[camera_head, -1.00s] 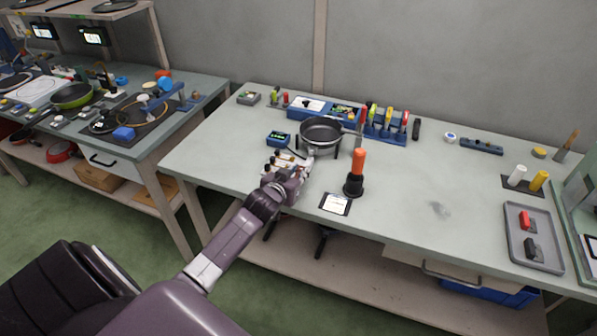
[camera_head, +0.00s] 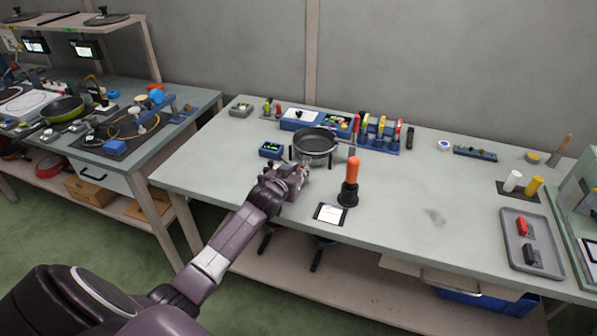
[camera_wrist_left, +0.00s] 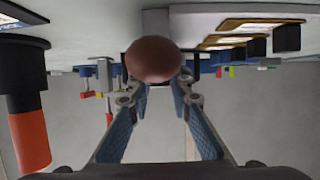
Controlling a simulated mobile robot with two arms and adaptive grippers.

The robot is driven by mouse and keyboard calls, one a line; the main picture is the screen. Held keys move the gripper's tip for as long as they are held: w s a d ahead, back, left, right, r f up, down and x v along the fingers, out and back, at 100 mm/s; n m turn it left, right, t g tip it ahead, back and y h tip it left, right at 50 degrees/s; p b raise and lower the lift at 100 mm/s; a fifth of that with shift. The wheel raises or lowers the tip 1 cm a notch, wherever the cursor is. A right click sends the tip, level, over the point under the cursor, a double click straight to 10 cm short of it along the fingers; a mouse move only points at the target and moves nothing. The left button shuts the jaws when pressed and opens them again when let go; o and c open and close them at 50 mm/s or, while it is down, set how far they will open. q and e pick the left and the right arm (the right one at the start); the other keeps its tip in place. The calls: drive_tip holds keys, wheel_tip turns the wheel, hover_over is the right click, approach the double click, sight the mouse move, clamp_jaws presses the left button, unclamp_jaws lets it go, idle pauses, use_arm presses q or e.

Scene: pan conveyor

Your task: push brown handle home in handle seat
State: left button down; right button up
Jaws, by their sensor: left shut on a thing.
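A dark round pan (camera_head: 315,141) rests on a stand on the light workbench. My left gripper (camera_head: 297,172) is at the near left side of the pan, low over the bench. In the left wrist view the brown handle (camera_wrist_left: 153,58) shows end-on as a rounded end. The fingers of my left gripper (camera_wrist_left: 160,82) close in on it from both sides and are shut on it. Its far end and the handle seat are hidden behind the handle and the gripper, so I cannot tell how deep it sits. My right gripper is not in view.
An orange-handled tool in a black holder (camera_head: 348,194) stands right of the gripper, with a small white-screened tablet (camera_head: 330,213) in front. A blue display box (camera_head: 271,150) is left of the pan. A grey tray (camera_head: 512,262) lies far right.

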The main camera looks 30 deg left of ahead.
sight(305, 161)
use_arm(q)
drive_tip(key=shift+p, duration=0.75)
idle(1.2)
drive_tip(key=shift+w+a+b, duration=0.2)
drive_tip(key=shift+w+b, duration=0.25)
drive_tip(key=shift+w, duration=0.4)
drive_tip(key=shift+w+a+b, duration=0.2)
drive_tip(key=shift+w+b, duration=0.25)
drive_tip(key=shift+w, duration=0.35)
drive_tip(key=c, duration=1.7)
unclamp_jaws()
drive_tip(key=shift+o, duration=0.2)
drive_tip(key=v, duration=1.2)
